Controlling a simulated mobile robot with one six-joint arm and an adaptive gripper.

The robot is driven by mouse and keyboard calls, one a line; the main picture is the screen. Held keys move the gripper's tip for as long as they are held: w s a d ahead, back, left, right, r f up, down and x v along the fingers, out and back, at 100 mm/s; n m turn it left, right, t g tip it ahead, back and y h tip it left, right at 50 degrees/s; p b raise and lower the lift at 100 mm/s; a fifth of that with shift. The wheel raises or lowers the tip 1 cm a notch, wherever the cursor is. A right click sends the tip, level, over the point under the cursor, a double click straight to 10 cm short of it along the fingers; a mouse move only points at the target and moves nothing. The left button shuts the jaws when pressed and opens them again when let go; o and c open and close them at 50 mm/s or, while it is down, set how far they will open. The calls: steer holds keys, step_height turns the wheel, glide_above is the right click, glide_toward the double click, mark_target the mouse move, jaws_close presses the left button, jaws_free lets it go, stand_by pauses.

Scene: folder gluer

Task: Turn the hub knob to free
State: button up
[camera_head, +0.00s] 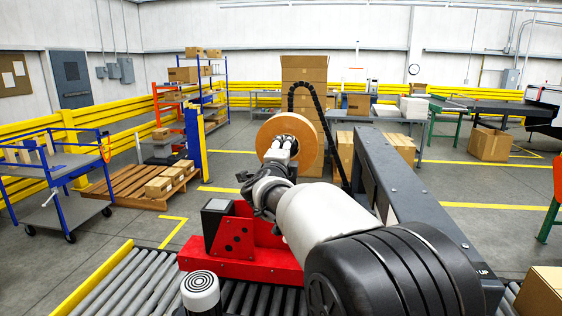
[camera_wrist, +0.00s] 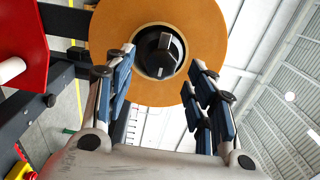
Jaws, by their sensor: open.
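The hub knob (camera_wrist: 160,52) is black with a light grip bar across its face. It sits at the centre of a large brown tape roll (camera_wrist: 112,38) in the wrist view. My gripper (camera_wrist: 160,85) is open, with its blue-padded fingers apart on either side below the knob in that picture. No contact with the knob shows. In the head view the roll (camera_head: 312,140) stands beyond my arm, and my gripper (camera_head: 283,145) is in front of its centre. There the knob is largely hidden behind my gripper. I cannot read any marking for its setting.
A red machine frame (camera_head: 240,245) stands left of my arm, beside a roller conveyor (camera_head: 125,285). A dark grey beam (camera_head: 405,195) runs close on the right. A red plate (camera_wrist: 22,60) shows at the left of the wrist view. Open floor lies beyond the conveyor.

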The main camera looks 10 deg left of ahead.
steer(key=s, duration=1)
steer(key=shift+s+a, duration=0.2)
steer(key=shift+s, duration=0.2)
steer(key=s+d+f+n+g, duration=0.4)
steer(key=s+d+f+n, duration=0.2)
steer(key=s, duration=0.7)
steer(key=s+d+f+n+g, duration=0.5)
steer(key=s+d, duration=0.4)
steer(key=s, duration=0.5)
steer(key=s+d+f+n+g, duration=0.4)
steer(key=s+d+f+n, duration=0.3)
steer(key=s, duration=0.7)
steer(key=shift+s+d+f+n+y, duration=0.15)
steer(key=shift+d+f+n+y, duration=0.15)
steer(key=shift+f, duration=0.45)
